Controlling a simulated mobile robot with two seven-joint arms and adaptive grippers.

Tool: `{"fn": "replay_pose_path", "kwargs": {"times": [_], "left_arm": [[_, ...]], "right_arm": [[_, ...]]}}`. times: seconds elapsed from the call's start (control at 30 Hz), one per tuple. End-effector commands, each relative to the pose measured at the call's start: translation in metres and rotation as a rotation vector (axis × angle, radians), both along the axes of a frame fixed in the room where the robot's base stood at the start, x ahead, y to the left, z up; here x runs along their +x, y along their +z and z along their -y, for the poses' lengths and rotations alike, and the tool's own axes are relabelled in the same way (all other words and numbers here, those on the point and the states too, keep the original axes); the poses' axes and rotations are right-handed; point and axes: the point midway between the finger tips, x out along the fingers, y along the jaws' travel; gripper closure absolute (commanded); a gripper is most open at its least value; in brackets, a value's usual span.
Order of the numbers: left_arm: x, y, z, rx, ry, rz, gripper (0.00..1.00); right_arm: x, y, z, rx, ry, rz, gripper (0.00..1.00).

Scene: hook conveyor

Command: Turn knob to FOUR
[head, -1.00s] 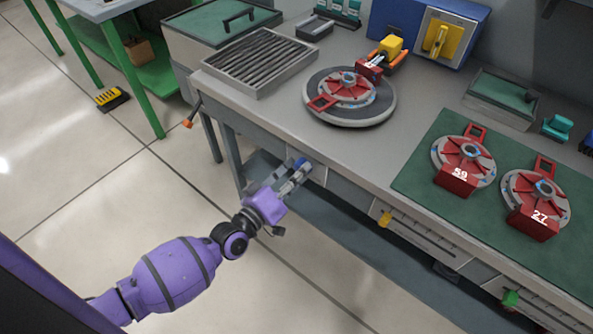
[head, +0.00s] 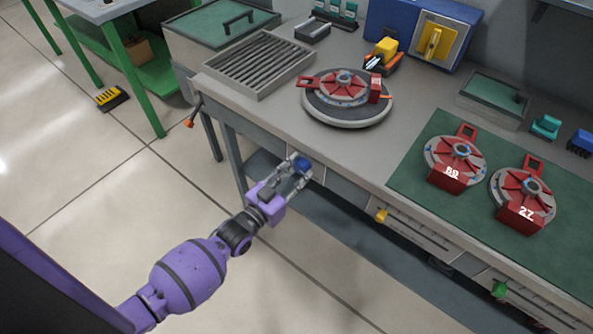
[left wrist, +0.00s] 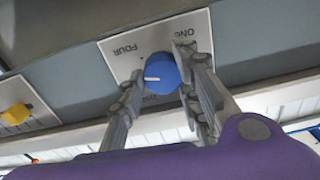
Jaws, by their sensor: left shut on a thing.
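The blue knob (left wrist: 162,73) sits on a white label plate (left wrist: 112,45) on the bench front. The plate's words appear upside down: FOUR at its left, ONE at its upper right, and another word below the knob, partly hidden. The knob's white pointer line points left in the wrist view, a little below FOUR. My left gripper (head: 298,170) is shut on the knob, with one finger at each side; its fingers also show in the left wrist view (left wrist: 160,85). The knob (head: 303,164) is partly visible in the head view. My right gripper is out of view.
A yellow knob (head: 381,215) and a green knob (head: 499,289) are farther right along the front.

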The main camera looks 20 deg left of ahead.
Motion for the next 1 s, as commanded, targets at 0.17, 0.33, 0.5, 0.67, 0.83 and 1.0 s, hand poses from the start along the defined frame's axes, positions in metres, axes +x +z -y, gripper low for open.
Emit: {"fn": "replay_pose_path", "kwargs": {"times": [0.17, 0.33, 0.5, 0.67, 0.83, 1.0], "left_arm": [[0.0017, 0.0067, 0.0061, 0.14, -0.006, 0.069, 0.95], [0.0015, 0.005, 0.0061, 0.261, -0.006, 0.112, 0.95], [0.0012, 0.0036, 0.0067, 0.349, -0.006, 0.143, 0.95], [0.001, 0.0028, 0.0067, 0.403, -0.007, 0.162, 0.95], [0.0007, 0.002, 0.0069, 0.431, -0.007, 0.171, 0.95], [0.0003, 0.0012, 0.0071, 0.439, -0.008, 0.173, 0.95]], "right_arm": [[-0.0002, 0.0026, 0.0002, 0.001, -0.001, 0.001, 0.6], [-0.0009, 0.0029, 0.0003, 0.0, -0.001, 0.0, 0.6], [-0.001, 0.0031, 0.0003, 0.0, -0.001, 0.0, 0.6], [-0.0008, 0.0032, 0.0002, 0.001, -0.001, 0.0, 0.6], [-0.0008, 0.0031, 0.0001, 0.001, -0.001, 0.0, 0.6], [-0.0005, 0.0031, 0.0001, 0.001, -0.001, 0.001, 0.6]]}}
